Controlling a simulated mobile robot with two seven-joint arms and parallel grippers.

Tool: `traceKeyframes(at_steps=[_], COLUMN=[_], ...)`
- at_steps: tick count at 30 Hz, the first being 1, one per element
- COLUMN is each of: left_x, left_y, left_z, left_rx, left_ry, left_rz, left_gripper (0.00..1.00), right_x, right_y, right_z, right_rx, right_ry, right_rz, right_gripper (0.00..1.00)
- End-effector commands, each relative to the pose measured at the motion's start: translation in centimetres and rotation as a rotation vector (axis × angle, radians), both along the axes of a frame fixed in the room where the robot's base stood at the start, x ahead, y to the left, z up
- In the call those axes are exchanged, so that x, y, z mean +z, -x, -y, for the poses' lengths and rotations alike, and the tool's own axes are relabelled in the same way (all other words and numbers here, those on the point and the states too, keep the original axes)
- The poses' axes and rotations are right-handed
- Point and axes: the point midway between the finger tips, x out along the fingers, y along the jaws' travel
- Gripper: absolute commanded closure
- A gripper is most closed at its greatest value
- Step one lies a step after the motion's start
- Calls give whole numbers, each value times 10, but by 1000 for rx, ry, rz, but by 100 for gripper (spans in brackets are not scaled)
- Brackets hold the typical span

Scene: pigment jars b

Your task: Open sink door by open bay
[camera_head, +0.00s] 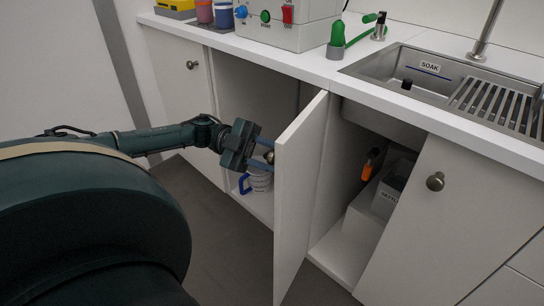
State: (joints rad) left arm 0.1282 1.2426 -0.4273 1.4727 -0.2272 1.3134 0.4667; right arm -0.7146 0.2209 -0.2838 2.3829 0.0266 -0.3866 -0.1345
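The sink door by the open bay (301,200) stands swung well out from the cabinet front, its outer face turned to the left. Its knob (269,157) is on that face near the free edge. My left gripper (263,154) is at the knob, with its blue fingers above and below it. The frame does not show clearly whether they press on the knob. The open bay (255,85) lies left of the door, and the sink compartment (345,235) shows open to its right. My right gripper is not in view.
A white mug (260,180) with a blue handle stands in the bay behind my gripper. A grey-white bin (372,212) and an orange-handled item (368,168) are under the sink (425,75). The right sink door (450,230) is shut. Floor in front is clear.

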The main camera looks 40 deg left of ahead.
Motion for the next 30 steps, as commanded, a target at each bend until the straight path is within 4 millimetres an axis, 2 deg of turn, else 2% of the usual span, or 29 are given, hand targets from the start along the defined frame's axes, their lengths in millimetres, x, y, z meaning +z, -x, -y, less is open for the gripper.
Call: traceKeyframes(at_steps=[1, 7, 17, 20, 30], left_x=[0, 0, 0, 0, -1], left_y=[0, 0, 1, 4, 20], left_z=[0, 0, -7, -21, -94], left_rx=[-1, -1, 1, 2, 5], left_ry=[1, 1, -1, -3, -1], left_rz=[0, 0, -1, -3, 1], left_gripper=[64, 48, 48, 48, 48], right_x=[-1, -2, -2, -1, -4], right_y=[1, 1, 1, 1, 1], right_z=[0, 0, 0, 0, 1], right_rx=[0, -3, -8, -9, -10], right_ry=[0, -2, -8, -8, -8], right_rz=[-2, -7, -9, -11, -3], right_gripper=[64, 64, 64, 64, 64])
